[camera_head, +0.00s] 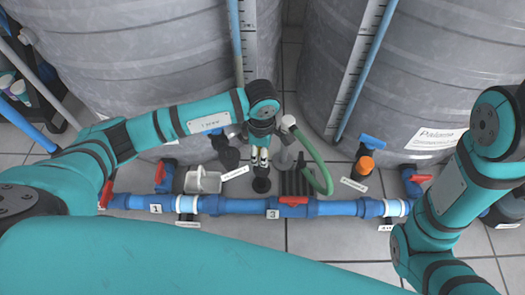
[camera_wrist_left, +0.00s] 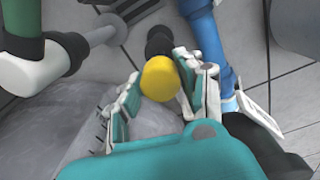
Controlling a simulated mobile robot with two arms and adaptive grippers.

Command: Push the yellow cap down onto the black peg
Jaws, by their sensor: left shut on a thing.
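My left gripper (camera_head: 260,163) points down from the left arm near the middle of the head view. It is shut on the yellow cap (camera_wrist_left: 160,78), which shows between the fingertips (camera_wrist_left: 160,90) in the left wrist view. The black peg (camera_wrist_left: 158,42) shows just beyond the cap, partly covered by it. In the head view a black piece (camera_head: 261,185) stands right under the fingertips. I cannot tell whether cap and peg touch. In the head view the fingers mostly hide the cap. Part of my right arm shows at the right, but its gripper is out of view.
A blue pipe (camera_head: 245,207) with a red valve handle (camera_head: 293,200) runs across the front. A green hose (camera_head: 318,165) curves close to the right of the gripper. A white basket (camera_head: 203,182) stands to the left. Large grey tanks (camera_head: 165,50) rise behind.

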